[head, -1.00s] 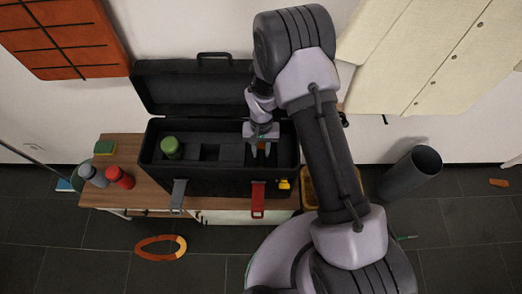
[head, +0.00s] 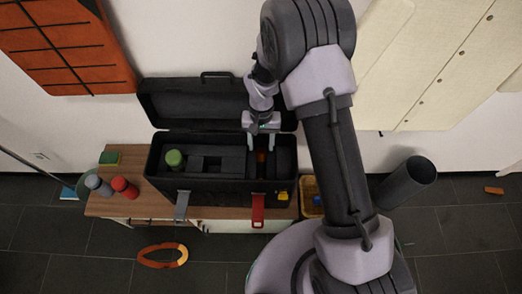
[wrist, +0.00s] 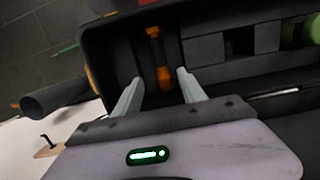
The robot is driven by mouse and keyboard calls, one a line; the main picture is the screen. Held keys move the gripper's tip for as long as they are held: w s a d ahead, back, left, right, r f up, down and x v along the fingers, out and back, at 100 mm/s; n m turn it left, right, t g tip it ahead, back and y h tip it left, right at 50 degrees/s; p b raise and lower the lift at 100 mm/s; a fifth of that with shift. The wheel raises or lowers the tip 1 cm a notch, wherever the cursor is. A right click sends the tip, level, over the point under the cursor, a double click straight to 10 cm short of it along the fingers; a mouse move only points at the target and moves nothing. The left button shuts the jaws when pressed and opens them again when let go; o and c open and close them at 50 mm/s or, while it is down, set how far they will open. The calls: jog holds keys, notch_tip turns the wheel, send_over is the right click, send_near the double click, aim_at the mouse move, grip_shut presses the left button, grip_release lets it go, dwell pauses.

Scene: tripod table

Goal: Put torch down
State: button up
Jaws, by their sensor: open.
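The black toolbox (head: 215,192) stands open on a wooden-topped bench. An orange object with dark parts, which I take to be the torch (wrist: 163,77), lies in a compartment at the toolbox's right side. Its orange part also shows in the head view (head: 262,156). My gripper (head: 262,143) is above that compartment, pointing down. In the wrist view my gripper (wrist: 161,84) is open, with its two pale fingers apart and the orange object beyond the gap between them. The fingers look clear of it. Part of the object is hidden in the dark compartment.
A green-topped can (head: 173,159) stands in the toolbox's left part. The raised lid (head: 190,103) is behind my gripper. Grey and red bottles (head: 122,186) are at the bench's left. A dark cylindrical bin (head: 407,183) stands on the floor to the right.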

jog(key=s+d+r+m+t+y, duration=0.1)
jog(key=s+d+r+t, duration=0.1)
jog(key=r, duration=1)
jog(key=s+d+r+m+t, duration=0.1)
jog(key=s+d+r+t, duration=0.15)
jog(key=r, duration=0.95)
jog(key=s+d+r+t, duration=0.1)
jog(key=s+d+r, duration=0.1)
jog(key=s+r, duration=0.3)
jog(key=s+d+r+m+t, duration=0.1)
jog(key=s+r+t, duration=0.1)
jog(key=s+r, duration=0.3)
jog(key=s, duration=0.4)
jog(key=shift+s+d+r+m+y, duration=0.15)
jog(key=shift+s+d+m+y, duration=0.15)
jog(key=shift+s+d+y, duration=0.1)
